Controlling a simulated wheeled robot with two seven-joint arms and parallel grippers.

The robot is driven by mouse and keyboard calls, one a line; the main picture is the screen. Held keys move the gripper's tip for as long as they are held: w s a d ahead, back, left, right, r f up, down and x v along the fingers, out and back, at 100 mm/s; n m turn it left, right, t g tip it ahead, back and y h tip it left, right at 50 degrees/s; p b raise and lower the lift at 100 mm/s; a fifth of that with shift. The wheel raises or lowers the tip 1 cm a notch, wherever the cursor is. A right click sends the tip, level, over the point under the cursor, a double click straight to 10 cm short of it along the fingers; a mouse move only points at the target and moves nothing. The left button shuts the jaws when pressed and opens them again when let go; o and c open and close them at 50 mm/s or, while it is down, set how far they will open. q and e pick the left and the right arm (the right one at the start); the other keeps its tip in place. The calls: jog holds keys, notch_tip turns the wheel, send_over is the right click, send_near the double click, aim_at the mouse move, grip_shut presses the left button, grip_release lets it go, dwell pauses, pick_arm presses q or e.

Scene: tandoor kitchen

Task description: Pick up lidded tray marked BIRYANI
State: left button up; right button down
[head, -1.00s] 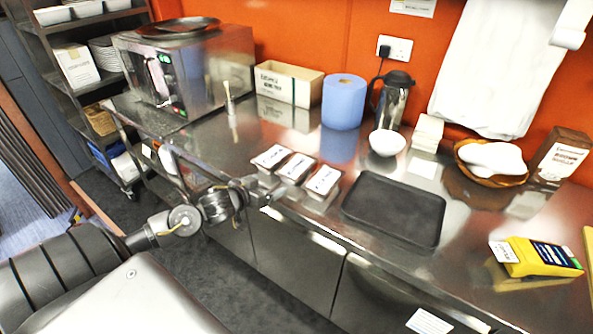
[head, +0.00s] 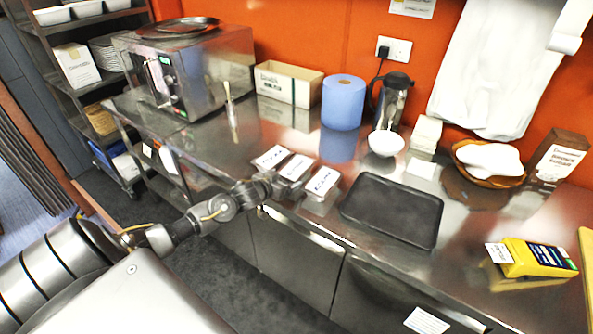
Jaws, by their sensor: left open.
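Three small lidded trays with white labelled tops stand in a row near the front edge of the steel counter: a left one (head: 270,157), a middle one (head: 295,167) and a right one (head: 321,181). Their lettering is too small to read, so I cannot tell which is marked BIRYANI. My left gripper (head: 281,186) is open, at the front of the row by the left and middle trays. It hides part of their front sides. I cannot tell whether it touches them. My right gripper is out of view.
A black tray (head: 393,209) lies right of the lidded trays. Behind stand a blue roll (head: 343,102), a jug (head: 391,100), a white bowl (head: 386,143) and a cardboard box (head: 288,83). A microwave (head: 187,71) is at left. A yellow pack (head: 535,258) lies at right.

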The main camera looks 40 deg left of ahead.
pick_arm(q)
jog(key=c, duration=0.9)
jog(key=shift+r, duration=0.1)
